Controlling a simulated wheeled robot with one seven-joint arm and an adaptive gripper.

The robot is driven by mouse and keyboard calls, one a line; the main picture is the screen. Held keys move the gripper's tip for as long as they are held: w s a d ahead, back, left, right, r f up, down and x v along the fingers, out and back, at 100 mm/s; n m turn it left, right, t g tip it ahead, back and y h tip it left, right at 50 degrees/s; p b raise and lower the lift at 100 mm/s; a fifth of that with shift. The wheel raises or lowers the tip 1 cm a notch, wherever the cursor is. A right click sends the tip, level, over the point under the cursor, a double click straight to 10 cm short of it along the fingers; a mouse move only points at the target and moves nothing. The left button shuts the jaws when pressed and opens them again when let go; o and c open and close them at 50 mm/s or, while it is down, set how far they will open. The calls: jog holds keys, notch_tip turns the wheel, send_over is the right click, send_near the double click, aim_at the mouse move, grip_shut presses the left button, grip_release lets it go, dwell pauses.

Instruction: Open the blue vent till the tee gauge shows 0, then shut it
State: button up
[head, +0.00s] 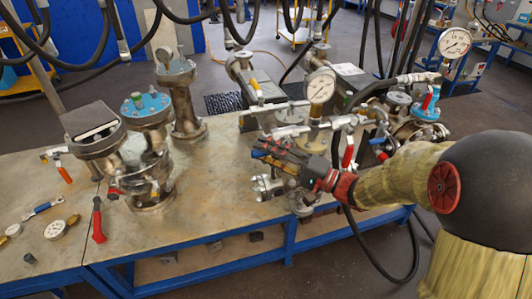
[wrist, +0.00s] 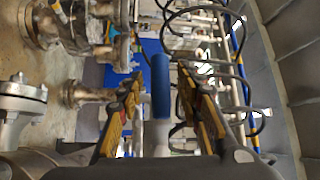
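The blue vent handle (wrist: 160,86) stands between the two finger pads of my gripper (wrist: 162,108) in the wrist view, with a gap on each side. A grey stem shows below it. In the head view my gripper (head: 266,154) reaches left over the front of the bench, with a bit of blue at its tips. A round white gauge (head: 320,87) stands upright on the pipework just behind my gripper. A second gauge (head: 454,42) stands higher at the right. I cannot tell which is the tee gauge, and their needles are too small to read.
Flanged vessels (head: 147,117) stand left of my gripper. A red-handled valve (head: 348,156) and pipework crowd close behind and right of it. A loose gauge (head: 56,230), a wrench (head: 43,208) and a red-handled tool (head: 98,221) lie on the bench's left. The bench's front middle is clear.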

jog(key=c, duration=0.3)
grip_shut()
dwell(0.7)
